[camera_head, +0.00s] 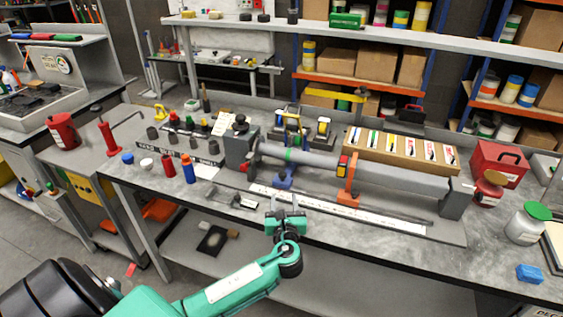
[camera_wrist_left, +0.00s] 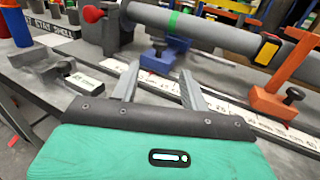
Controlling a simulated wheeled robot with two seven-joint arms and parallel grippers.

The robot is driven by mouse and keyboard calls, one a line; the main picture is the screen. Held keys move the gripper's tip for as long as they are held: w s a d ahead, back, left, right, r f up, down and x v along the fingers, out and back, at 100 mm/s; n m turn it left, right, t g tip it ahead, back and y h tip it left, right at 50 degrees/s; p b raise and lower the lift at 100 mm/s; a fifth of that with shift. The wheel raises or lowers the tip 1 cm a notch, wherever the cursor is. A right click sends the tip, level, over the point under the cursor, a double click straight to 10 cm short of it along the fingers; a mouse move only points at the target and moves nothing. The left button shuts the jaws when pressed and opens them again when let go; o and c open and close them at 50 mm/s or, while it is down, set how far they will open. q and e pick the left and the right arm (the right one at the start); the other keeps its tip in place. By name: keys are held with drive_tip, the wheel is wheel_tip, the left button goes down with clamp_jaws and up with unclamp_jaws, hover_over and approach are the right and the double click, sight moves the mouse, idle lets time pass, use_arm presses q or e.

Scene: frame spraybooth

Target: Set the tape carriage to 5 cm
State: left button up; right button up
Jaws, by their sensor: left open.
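A grey tube (camera_head: 310,158) with a green band (camera_wrist_left: 173,22) lies along a bench fixture. A blue carriage (camera_head: 284,181) sits under the tube near the green band. An orange carriage (camera_head: 348,190) with a black knob (camera_wrist_left: 293,96) stands further right. I cannot tell by label which is the tape carriage. My right gripper is not in view.
A red bottle (camera_head: 168,166) and a blue bottle (camera_head: 188,168) stand at the left. A small grey metal part (camera_head: 237,198) lies left of my gripper. A tray of markers (camera_head: 400,149) is behind the tube. A blue block (camera_head: 529,274) lies at the front right.

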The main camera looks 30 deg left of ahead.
sight(282, 172)
use_arm(q)
drive_tip(key=shift+w+a+f, duration=0.1)
drive_tip(key=shift+w+a, duration=0.2)
drive_tip(key=shift+w, duration=0.15)
drive_tip(key=shift+w+a, duration=0.2)
drive_tip(key=w+a, duration=0.1)
drive_tip(key=w+a+r+p, duration=0.1)
drive_tip(key=w, duration=0.1)
drive_tip(key=shift+a, duration=0.15)
drive_tip(key=x, duration=0.3)
drive_tip(key=p+x, duration=0.1)
drive_tip(key=x, duration=0.2)
drive_tip(key=shift+w+a+f, duration=0.15)
drive_tip(key=shift+w+f, duration=0.05)
drive_tip(key=shift+w, duration=0.1)
drive_tip(key=shift+x, duration=1)
drive_tip(key=shift+c, duration=0.9)
clamp_jaws()
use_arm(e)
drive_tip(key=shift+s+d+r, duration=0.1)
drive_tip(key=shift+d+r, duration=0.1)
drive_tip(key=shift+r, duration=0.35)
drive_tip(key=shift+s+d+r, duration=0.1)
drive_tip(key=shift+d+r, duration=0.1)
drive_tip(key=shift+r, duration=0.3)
